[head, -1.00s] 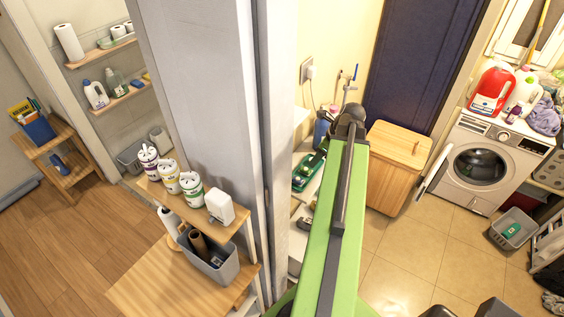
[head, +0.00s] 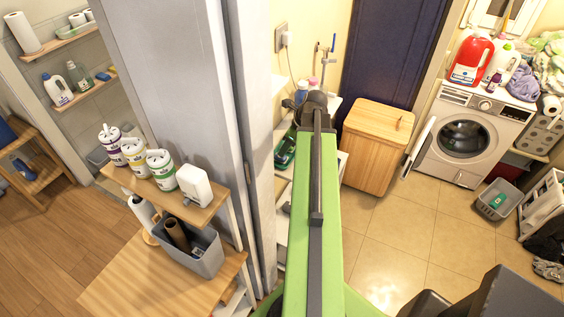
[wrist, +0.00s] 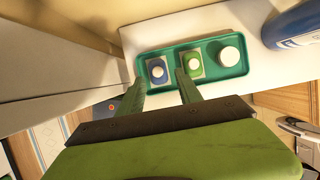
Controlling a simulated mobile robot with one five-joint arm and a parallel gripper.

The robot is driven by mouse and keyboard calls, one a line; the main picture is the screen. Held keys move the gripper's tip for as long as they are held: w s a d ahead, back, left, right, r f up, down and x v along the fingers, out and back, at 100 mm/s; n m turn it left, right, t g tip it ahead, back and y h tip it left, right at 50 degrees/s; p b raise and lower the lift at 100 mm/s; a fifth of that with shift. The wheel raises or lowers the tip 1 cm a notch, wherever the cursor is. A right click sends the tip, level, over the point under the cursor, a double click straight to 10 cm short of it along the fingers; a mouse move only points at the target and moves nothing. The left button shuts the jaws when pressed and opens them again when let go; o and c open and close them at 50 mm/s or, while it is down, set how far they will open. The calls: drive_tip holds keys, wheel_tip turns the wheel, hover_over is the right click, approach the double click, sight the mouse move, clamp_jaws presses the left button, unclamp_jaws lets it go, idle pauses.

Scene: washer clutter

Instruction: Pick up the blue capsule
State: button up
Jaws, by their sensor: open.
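In the wrist view, a blue capsule (wrist: 157,73) with a pale round centre lies at the left of a green tray (wrist: 212,81). A green capsule (wrist: 193,63) lies to its right, then a round white item (wrist: 230,56). My gripper (wrist: 161,78) is open and empty. Its two green fingers point towards the tray, with the blue capsule showing between and just beyond the tips. I cannot tell how far the tips are above it. In the head view, part of the green tray (head: 285,151) shows left of my arm; the capsules cannot be made out.
A large blue bottle (wrist: 293,25) stands right of the tray in the wrist view. In the head view, a grey wall edge (head: 215,90) is close on the left. A wooden hamper (head: 373,145) and a washing machine (head: 467,137) stand to the right, with open floor before them.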

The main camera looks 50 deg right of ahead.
sight(278, 159)
drive_tip(key=b+x, duration=0.5)
drive_tip(key=shift+a+f, duration=0.15)
drive_tip(key=shift+r, duration=0.2)
drive_tip(key=shift+c, duration=0.3)
clamp_jaws()
